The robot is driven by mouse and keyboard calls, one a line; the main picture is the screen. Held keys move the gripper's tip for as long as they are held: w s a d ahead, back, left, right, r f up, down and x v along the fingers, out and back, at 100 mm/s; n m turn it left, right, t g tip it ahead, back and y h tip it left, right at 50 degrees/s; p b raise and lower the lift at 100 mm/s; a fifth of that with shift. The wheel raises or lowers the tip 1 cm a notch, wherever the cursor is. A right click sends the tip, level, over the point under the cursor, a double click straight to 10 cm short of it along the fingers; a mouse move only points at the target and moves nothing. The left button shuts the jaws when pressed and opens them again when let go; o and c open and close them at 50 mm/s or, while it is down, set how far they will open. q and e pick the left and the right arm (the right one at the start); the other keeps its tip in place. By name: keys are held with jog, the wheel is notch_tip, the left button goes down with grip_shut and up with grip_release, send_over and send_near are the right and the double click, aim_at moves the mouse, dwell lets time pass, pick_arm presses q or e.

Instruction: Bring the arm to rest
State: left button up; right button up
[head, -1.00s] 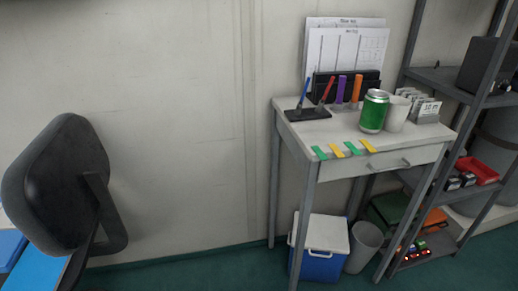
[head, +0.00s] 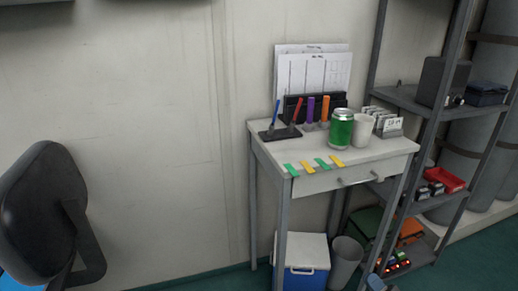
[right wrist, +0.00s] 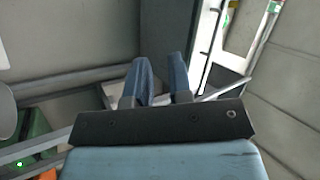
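My right gripper (right wrist: 160,66) shows in the right wrist view as two blue fingers on a dark bar. A gap is visible between the fingertips and nothing is between them. In the head view only a small blue-grey piece of my right gripper (head: 376,283) shows at the bottom edge, in front of the shelf rack's lower part. My left gripper is in neither view.
A narrow desk (head: 310,150) bears a green can (head: 341,130), a white cup (head: 362,131) and pens. A cooler (head: 302,258) and bin (head: 345,262) stand below. A shelf rack (head: 407,100) stands right, a chair (head: 42,215) left. Floor between chair and desk looks clear.

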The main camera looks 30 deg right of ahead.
jog(key=w+a+r+n+g+y, duration=0.2)
jog(key=a+r+n, duration=0.15)
jog(key=a, duration=0.55)
jog(key=w+a+r+n+g+y, duration=0.2)
jog(key=a+r+n, duration=0.15)
jog(key=a, duration=0.65)
jog(key=w+a+r+n+g+y, duration=0.2)
jog(key=a+r+n, duration=0.15)
jog(key=a, duration=0.55)
jog(key=s+a+r+n, duration=0.2)
jog(key=a+r, duration=0.7)
jog(key=s+a+r+n, duration=0.2)
jog(key=s+a+r, duration=0.1)
jog(key=a+r, duration=0.7)
pick_arm(q)
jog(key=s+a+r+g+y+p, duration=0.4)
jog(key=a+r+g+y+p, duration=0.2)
jog(key=p, duration=3.2)
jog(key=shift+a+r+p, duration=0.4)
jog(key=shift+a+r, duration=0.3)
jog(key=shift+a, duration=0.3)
pick_arm(e)
jog(key=s+d+r+g+h, duration=0.4)
jog(key=d+r+g+h, duration=0.2)
jog(key=d+r, duration=0.1)
jog(key=shift+d+g+h, duration=0.3)
jog(key=shift+d+g, duration=0.1)
jog(key=shift+d, duration=0.4)
